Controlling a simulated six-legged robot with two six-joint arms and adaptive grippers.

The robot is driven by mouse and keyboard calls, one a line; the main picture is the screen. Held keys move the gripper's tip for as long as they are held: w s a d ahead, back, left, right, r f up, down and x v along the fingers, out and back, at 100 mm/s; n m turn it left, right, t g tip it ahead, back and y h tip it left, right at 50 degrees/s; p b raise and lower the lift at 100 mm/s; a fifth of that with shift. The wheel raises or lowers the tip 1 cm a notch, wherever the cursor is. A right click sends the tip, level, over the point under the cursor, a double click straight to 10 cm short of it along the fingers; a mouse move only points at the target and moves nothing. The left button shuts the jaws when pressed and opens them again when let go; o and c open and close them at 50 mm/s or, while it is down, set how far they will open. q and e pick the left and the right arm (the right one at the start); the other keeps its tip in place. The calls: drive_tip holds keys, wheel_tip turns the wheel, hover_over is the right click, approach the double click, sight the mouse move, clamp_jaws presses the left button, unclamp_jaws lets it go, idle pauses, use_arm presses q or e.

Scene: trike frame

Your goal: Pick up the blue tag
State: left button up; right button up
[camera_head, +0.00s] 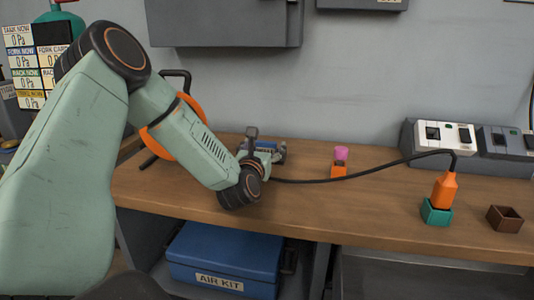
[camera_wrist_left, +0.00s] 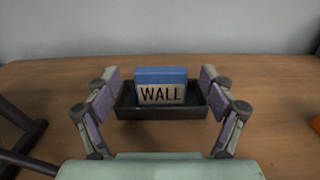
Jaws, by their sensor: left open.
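The blue tag (camera_wrist_left: 161,75) has a blue top and a pale front face that reads WALL. It stands in a small dark tray (camera_wrist_left: 128,108) on the wooden bench. In the left wrist view my left gripper (camera_wrist_left: 160,82) is open, with one finger on each side of the tag and a gap on both sides. In the head view the tag (camera_head: 266,147) shows only in part beside my left gripper (camera_head: 262,150), which hides much of the tray. My right gripper is not in view.
A black cable runs right along the bench (camera_head: 330,213) to an orange plug (camera_head: 444,190) in a teal holder (camera_head: 436,213). A brown holder (camera_head: 505,218) and a pink-topped orange piece (camera_head: 339,168) stand nearby. A blue AIR KIT box (camera_head: 224,255) sits below.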

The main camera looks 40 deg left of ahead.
use_arm(q)
drive_tip(key=shift+d+r, duration=0.1)
drive_tip(key=shift+r, duration=0.1)
drive_tip(key=shift+f, duration=0.1)
drive_tip(key=c, duration=1.1)
